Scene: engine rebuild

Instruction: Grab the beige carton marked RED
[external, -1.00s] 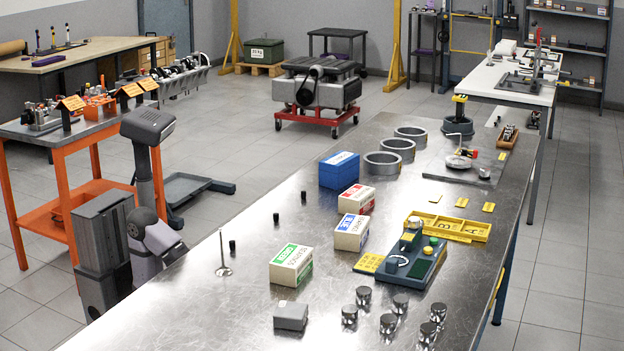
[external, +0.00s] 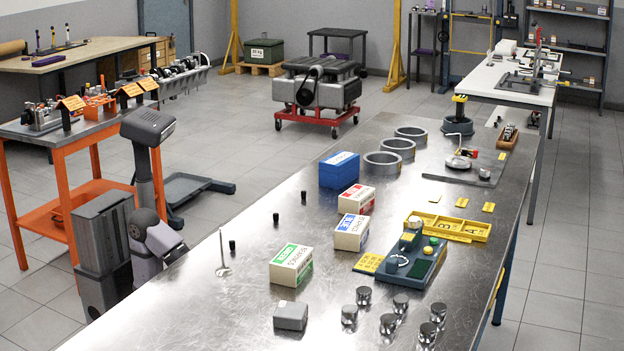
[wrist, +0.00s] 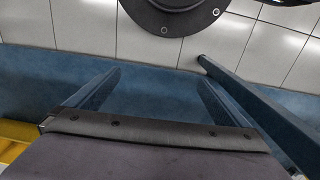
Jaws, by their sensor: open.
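The beige carton with the red label (external: 356,199) stands on the metal bench in the external view, just behind a similar carton with a blue label (external: 351,233). A third carton, with a green label (external: 291,266), stands nearer the camera to the left. My arm is folded at the bench's left side, and my gripper cannot be made out there. In the wrist view, my gripper (wrist: 158,76) shows two dark fingers wide apart, with nothing between them. No carton shows in the wrist view, so the gripper is away from the red-labelled one.
A blue box (external: 339,170) stands behind the red-labelled carton. Small black parts and an upright valve (external: 223,255) stand to its left. A blue fixture (external: 404,263), a yellow tray (external: 449,228) and several pistons (external: 389,323) lie right and front. The bench's (external: 190,320) near left is bare.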

